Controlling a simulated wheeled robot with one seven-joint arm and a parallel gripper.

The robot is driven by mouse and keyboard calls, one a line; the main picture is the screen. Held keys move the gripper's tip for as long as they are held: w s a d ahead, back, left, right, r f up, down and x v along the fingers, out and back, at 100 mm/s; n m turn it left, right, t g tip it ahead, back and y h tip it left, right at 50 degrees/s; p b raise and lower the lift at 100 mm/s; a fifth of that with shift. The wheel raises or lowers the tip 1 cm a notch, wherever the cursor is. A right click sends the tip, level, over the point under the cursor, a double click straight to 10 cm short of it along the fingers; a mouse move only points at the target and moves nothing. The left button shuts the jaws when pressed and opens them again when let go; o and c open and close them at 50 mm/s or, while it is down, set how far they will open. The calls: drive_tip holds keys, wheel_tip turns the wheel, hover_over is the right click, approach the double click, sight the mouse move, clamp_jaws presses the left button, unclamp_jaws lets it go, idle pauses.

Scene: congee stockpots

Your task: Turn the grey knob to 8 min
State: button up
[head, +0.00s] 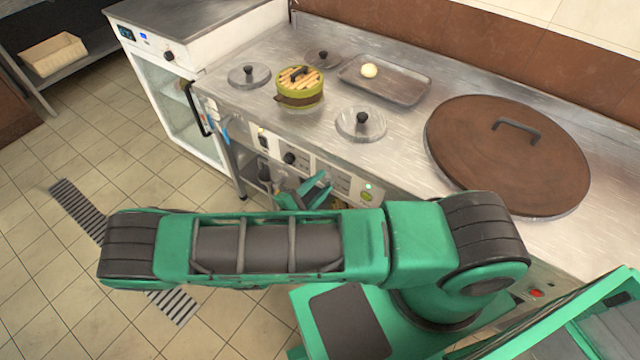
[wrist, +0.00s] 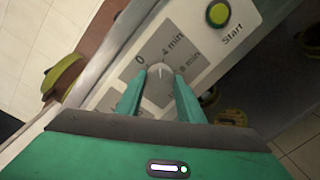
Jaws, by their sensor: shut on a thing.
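The grey knob (wrist: 160,72) sits on a light control panel in the wrist view, with a pale pointer mark on its face. The mark points roughly up in the picture, between the printed "0" and "4 min"; its exact setting is hard to read. The "8 min" label (wrist: 189,57) is right of the knob. My gripper (wrist: 160,78) is shut on the knob, one teal finger on each side. In the head view my gripper (head: 318,186) is at the counter's front panel, and the knob is hidden there.
A green Start button (wrist: 218,13) is above right of the knob. A dark knob (head: 289,158) is further left on the front panel. The steel counter (head: 300,135) above holds a yellow-green steamer (head: 299,97), pot lids, a tray (head: 402,88) and a large brown lid (head: 480,165).

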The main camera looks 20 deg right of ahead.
drive_tip(key=m, duration=0.7)
drive_tip(key=shift+t+y, duration=0.3)
drive_tip(key=shift+y, duration=0.1)
drive_tip(key=m, duration=0.3)
drive_tip(key=shift+f+m+t, duration=0.15)
drive_tip(key=shift+m+t, duration=0.15)
drive_tip(key=shift+m, duration=1.6)
drive_tip(key=shift+s+a+f, duration=0.1)
drive_tip(key=o, duration=1.1)
drive_tip(key=shift+c, duration=0.2)
drive_tip(key=v, duration=1)
drive_tip(key=shift+s+a, duration=0.2)
drive_tip(key=shift+a, duration=0.05)
